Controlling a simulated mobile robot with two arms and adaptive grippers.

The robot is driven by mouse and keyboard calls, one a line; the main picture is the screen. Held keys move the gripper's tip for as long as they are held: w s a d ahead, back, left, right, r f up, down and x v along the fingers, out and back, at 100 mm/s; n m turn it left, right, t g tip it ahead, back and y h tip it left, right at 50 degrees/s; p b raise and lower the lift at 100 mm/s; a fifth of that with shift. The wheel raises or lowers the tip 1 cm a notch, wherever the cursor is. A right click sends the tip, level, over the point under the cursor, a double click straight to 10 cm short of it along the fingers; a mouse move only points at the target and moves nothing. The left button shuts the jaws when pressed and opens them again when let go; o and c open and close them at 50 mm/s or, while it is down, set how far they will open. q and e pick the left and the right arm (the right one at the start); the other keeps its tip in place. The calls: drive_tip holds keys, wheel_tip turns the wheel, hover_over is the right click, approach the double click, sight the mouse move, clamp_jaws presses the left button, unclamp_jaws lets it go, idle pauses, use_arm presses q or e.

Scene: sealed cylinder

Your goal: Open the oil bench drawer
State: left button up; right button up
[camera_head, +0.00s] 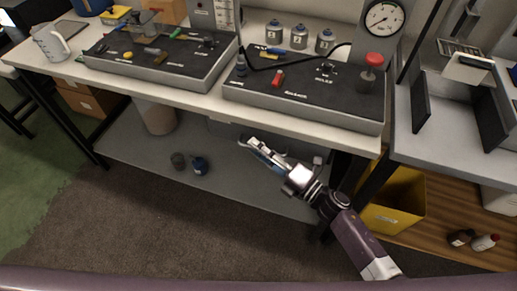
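The bench (200,98) has a pale top and runs across the upper half of the view. A grey drawer-like front (225,128) shows in shadow under the bench top's front edge, partly hidden by that edge and by my gripper. I see no clear gap in it, and its handle cannot be made out. My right gripper (258,149) comes in from the lower right, with its fingers pointing up and left toward the underside of the bench near this front. Contact and finger opening cannot be told. My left gripper is not in view.
Two panel boxes stand on the bench, the right one (300,98) with a gauge (384,19) and red knob (374,59). A yellow bin (398,200) stands right of the bench leg. The lower shelf (135,155) holds a pale cylinder and small containers. The floor in front is clear.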

drive_tip(key=shift+c, duration=0.3)
clamp_jaws()
